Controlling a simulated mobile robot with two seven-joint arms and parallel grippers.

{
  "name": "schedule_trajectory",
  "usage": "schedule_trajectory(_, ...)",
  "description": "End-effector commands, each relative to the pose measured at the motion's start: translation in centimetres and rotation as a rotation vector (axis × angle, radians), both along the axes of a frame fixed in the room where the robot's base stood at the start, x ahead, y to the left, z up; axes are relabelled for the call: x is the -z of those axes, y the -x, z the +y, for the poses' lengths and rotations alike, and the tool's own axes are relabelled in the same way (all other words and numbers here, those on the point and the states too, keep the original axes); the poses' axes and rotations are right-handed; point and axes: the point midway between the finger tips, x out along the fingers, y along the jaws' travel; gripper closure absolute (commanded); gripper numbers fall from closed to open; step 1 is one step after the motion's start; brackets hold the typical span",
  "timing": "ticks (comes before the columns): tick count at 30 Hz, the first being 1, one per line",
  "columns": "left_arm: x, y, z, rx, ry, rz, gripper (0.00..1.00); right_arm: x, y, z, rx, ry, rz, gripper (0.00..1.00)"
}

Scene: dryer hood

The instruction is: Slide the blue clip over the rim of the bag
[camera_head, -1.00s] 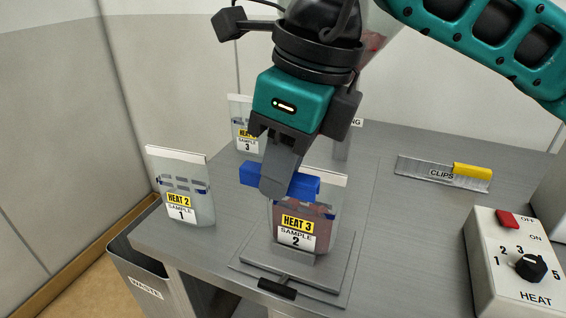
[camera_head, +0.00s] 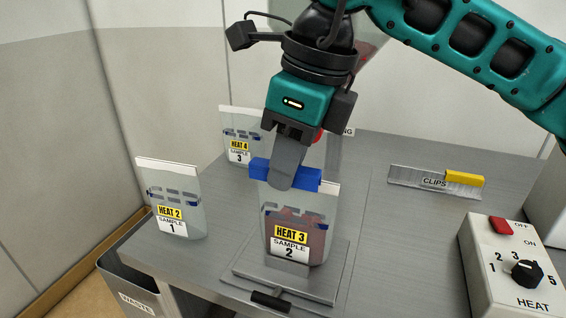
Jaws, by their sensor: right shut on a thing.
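The clear bag labelled Sample 2 and Heat 3 (camera_head: 291,238) stands upright on a metal plate, with dark red contents. The blue clip (camera_head: 306,180) lies across the top of this bag, at its rim. I cannot tell whether the rim is inside the clip. My right gripper (camera_head: 286,178) points down from above and is shut on the blue clip. Its fingers hide the clip's middle. The white strip of the bag's rim shows only at the right end. My left gripper is not in view.
Bags Sample 1 (camera_head: 172,203) and Sample 3 (camera_head: 239,130) stand to the left and behind. A clips rack (camera_head: 405,177) with a yellow clip (camera_head: 464,179) and a heat control box (camera_head: 512,262) stand to the right. A waste bin (camera_head: 130,287) is at lower left.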

Motion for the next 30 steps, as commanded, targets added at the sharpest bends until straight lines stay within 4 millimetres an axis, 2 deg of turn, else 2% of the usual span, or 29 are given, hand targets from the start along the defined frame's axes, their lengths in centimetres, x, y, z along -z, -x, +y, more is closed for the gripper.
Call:
schedule_trajectory(28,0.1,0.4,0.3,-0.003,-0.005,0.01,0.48,0.8,-4.5,-1.5,0.002,0.0,0.001,1.0)
schedule_trajectory(30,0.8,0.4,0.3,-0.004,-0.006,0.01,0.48,1.4,-4.5,-1.5,0.001,0.0,0.001,1.0)
